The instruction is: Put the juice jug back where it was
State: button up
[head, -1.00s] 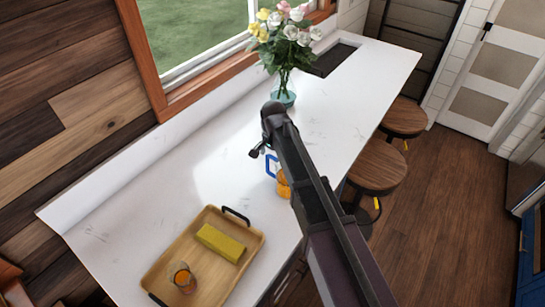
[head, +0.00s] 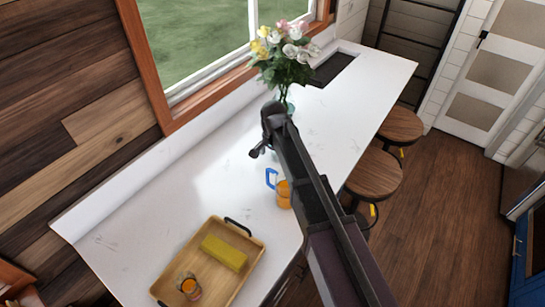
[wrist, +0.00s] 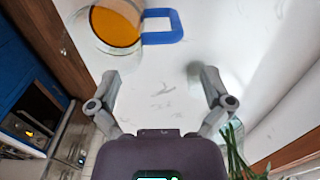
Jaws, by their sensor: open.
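The juice jug (head: 283,194) stands on the white counter, partly hidden behind my arm in the head view. It holds orange juice and has a blue handle (head: 271,178) on its left side. In the wrist view the jug (wrist: 117,22) is at the top left, with its blue handle (wrist: 163,27) pointing right. My gripper (wrist: 158,75) is open and empty, its fingers apart with bare counter between them. The jug lies beyond the fingertips, apart from them. In the head view my gripper (head: 262,152) is above the counter, up and left of the jug.
A wooden tray (head: 238,262) on the near counter holds a yellow block (head: 224,252) and a glass of orange juice (head: 189,287). A flower vase (head: 286,104) stands further back, beyond my gripper. Two stools (head: 374,174) stand along the right edge. The counter left of the jug is clear.

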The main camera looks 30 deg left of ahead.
jog(key=shift+r+p, duration=2.05)
jog(key=shift+r, duration=0.35)
jog(key=w+d, duration=0.3)
jog(key=d, duration=1)
jog(key=w+d, duration=0.3)
jog(key=d, duration=1.1)
jog(key=s+d, duration=0.3)
jog(key=d, duration=0.9)
jog(key=s+d+n, duration=0.1)
jog(key=s+d, duration=0.3)
jog(key=d, duration=0.9)
jog(key=shift+d, duration=0.25)
notch_tip(320, 180, down, 24)
jog(key=b, duration=2.4)
